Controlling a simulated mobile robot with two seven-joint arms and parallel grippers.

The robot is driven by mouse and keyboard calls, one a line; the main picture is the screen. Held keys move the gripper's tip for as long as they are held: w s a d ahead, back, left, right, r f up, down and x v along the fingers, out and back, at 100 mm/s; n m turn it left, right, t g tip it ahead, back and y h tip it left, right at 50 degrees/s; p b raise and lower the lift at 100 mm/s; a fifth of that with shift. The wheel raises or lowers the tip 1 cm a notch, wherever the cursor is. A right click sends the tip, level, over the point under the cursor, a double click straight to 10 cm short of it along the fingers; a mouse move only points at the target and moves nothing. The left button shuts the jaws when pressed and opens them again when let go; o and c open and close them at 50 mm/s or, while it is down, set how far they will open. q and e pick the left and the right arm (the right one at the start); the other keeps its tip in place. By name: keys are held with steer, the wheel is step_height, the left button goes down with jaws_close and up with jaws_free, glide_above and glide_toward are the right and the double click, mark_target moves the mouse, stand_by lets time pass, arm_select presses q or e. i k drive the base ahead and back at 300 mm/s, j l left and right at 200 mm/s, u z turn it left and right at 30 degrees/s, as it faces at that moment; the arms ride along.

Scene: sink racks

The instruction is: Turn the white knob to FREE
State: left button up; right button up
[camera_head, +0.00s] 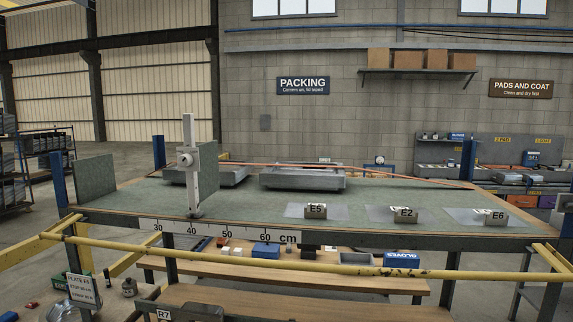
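A small white knob (186,160) sits on the side of a pale upright post (188,130). The post stands at the front left of the green-topped bench, beside a square green panel (208,170). The knob's setting and any FREE marking are too small to read. Neither of my grippers is in view.
A yellow rail (330,269) runs across in front of the bench. A centimetre scale (245,237) lines its front edge. Plates with blocks marked E5 (316,211), E2 (405,215) and E6 (493,216) lie at right. Grey trays (302,178) stand behind.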

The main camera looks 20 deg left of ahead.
mark_target(186, 159)
steer(key=u, duration=1.25)
